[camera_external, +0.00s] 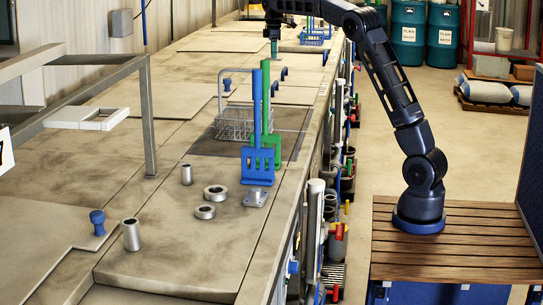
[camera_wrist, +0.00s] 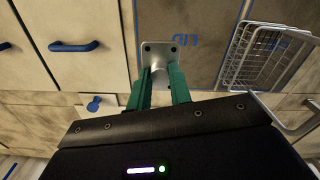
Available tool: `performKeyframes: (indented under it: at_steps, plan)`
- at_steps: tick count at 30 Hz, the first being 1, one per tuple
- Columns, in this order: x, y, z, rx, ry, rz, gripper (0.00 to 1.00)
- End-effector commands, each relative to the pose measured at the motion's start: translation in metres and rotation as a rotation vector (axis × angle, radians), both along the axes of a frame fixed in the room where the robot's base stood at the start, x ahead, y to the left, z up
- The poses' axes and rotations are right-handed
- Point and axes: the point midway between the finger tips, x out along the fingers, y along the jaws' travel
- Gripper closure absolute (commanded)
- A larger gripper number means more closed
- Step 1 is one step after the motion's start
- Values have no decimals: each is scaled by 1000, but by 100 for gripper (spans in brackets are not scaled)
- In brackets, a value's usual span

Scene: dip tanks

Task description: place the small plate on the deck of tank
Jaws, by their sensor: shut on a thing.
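My gripper (camera_external: 274,48) is high over the far part of the tank row in the external view. In the wrist view its green fingers (camera_wrist: 165,88) are shut on the small plate (camera_wrist: 158,52), a grey metal square with corner holes and a round boss. In the external view the held plate is too small to make out clearly. Pale deck panels (camera_wrist: 105,20) of the tank lie beneath it. A similar metal plate with a boss (camera_external: 257,197) lies on the near deck (camera_external: 160,265).
A wire basket (camera_external: 235,122) stands by tall blue (camera_external: 257,165) and green (camera_external: 270,150) racks. The basket in the wrist view (camera_wrist: 262,55) is right of the plate. Metal rings (camera_external: 215,192) and cylinders (camera_external: 131,235) stand nearer. Blue handles (camera_wrist: 74,46) rise from some panels.

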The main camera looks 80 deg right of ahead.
Motion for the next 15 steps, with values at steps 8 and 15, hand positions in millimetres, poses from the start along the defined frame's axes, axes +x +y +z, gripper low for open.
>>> performKeyframes:
  at_steps: [8,15]
  plan:
    - [0,0,-39,2,1,0,100]
    - [0,1,-89,1,2,1,100]
